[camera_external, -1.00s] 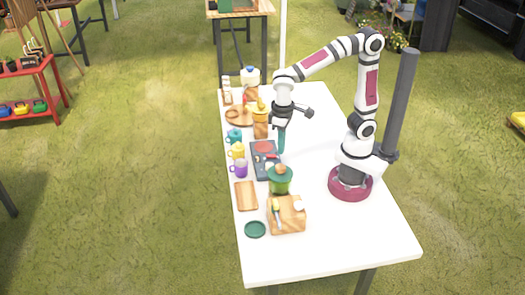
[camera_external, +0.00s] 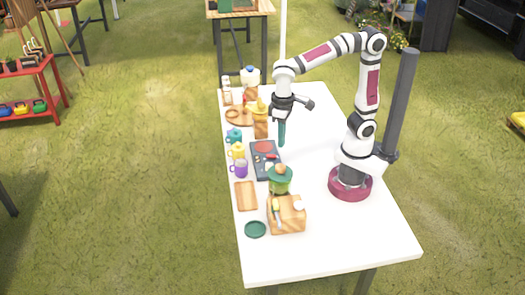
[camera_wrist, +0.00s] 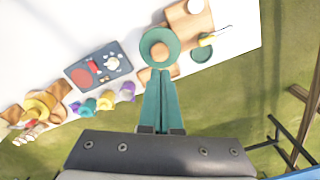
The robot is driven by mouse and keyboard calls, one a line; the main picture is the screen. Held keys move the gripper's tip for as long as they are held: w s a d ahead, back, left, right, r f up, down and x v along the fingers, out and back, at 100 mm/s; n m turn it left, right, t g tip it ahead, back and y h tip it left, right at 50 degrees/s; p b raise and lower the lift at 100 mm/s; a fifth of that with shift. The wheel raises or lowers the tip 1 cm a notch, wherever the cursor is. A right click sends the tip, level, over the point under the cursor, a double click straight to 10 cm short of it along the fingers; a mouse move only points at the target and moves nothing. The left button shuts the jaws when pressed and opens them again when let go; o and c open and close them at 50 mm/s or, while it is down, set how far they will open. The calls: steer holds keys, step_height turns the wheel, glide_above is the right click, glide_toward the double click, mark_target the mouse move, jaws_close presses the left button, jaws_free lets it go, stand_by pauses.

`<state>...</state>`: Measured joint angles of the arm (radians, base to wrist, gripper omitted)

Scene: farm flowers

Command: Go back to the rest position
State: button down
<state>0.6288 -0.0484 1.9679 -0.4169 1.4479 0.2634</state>
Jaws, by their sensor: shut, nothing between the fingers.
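My gripper (camera_external: 282,134) hangs above the white table (camera_external: 330,240), with its teal fingers pointing down. The fingers are together and hold nothing; the wrist view also shows the closed fingers (camera_wrist: 160,75). In the outside view they appear just right of the dark tray (camera_external: 262,172), which carries a red round item and small pieces. The tray also shows left of the fingers in the wrist view (camera_wrist: 74,82). The exact height of the fingertips over the table is hard to tell.
Teal, yellow and purple mugs (camera_external: 238,168) line the left edge. A small wooden board (camera_external: 245,196) and green coaster (camera_external: 255,229) lie nearby. Bottles stand at the back. The table's right front is clear.

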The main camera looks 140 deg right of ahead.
step_height(320, 180, up, 3)
steer(key=shift+r, duration=0.1)
